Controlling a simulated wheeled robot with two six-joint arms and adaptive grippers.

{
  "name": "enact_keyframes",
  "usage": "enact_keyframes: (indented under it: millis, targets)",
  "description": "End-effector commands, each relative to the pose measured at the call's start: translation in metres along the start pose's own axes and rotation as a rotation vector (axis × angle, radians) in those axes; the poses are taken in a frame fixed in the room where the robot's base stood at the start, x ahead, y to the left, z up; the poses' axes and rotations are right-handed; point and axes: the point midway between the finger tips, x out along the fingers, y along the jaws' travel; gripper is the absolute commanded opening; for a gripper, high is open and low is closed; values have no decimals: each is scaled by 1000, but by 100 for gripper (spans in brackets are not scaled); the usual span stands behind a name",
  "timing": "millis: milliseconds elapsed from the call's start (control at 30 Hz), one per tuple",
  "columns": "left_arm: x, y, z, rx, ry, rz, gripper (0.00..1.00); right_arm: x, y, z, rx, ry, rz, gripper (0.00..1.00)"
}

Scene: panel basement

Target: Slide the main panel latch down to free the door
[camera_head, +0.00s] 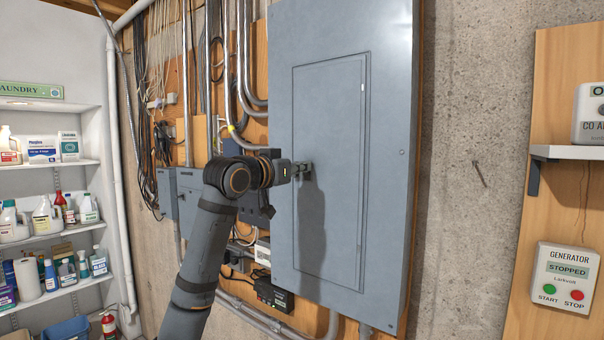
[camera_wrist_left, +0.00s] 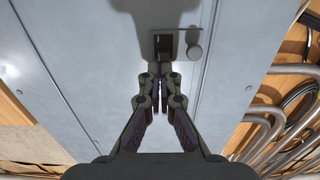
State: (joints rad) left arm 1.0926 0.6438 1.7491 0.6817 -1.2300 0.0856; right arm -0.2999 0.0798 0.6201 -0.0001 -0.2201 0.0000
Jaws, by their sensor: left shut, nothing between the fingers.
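The main panel (camera_head: 342,40) is a grey steel box with a closed inset door (camera_head: 335,110). My left gripper (camera_head: 308,168) is at the left edge of that door, its fingers shut with nothing between them. In the left wrist view the shut fingertips (camera_wrist_left: 164,68) are right at the latch (camera_wrist_left: 163,44), a small frame with a dark slot. I cannot tell whether the fingertips touch the latch. In the head view my gripper mostly hides the latch. My right gripper is not in view.
Conduits (camera_head: 247,60) and smaller grey boxes (camera_head: 190,200) crowd the wall left of the panel. Shelves (camera_head: 48,237) with bottles stand at the far left. A generator control box (camera_head: 564,278) hangs at the right. The space in front of the panel's right side is clear.

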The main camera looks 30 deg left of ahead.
Motion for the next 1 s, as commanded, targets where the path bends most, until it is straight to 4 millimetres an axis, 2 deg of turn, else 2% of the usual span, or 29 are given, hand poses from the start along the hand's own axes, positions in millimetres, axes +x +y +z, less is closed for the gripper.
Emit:
enact_keyframes:
  millis: [1000]
  targets:
    - [0,0,13,0,0,0,0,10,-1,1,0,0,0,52]
